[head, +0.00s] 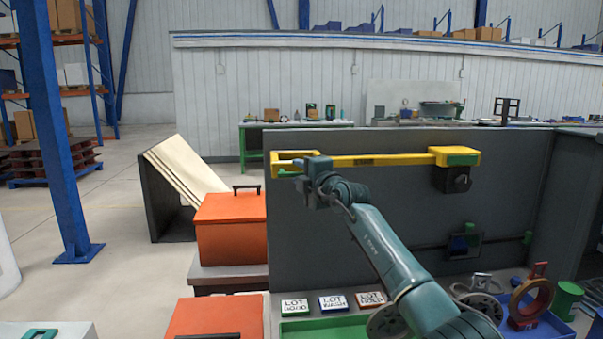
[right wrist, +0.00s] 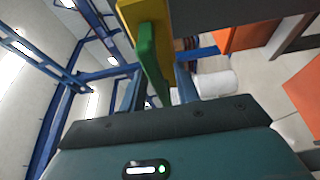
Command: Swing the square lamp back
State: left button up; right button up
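A long yellow swing arm (head: 385,159) runs level along the top of the dark panel. Its left end is a square yellow frame (head: 283,157) with a green strip, which I take for the square lamp. Its right end meets a yellow and green block (head: 455,156) above a dark round-faced unit. My right gripper (head: 312,172) is at the frame's right side. In the right wrist view, a green bar (right wrist: 150,55) under a yellow part lies between my fingers, with a gap seen beside it. Contact is unclear. My left gripper is not in view.
The dark panel (head: 400,215) stands close behind my right arm. Orange boxes (head: 230,228) stand to its left. Labelled lot blocks (head: 333,302), a green tray (head: 325,328) and an orange ring (head: 530,300) are on the bench. Free air lies left of the frame.

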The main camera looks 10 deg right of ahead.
jog(key=shift+s+f, duration=0.1)
jog(key=shift+f, duration=0.05)
jog(key=shift+s, duration=0.15)
pick_arm(q)
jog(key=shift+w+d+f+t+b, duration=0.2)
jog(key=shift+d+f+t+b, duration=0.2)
jog(key=shift+b, duration=1.15)
pick_arm(e)
jog(key=v, duration=1.2)
jog(key=shift+s+d, duration=0.15)
jog(key=shift+s, duration=0.15)
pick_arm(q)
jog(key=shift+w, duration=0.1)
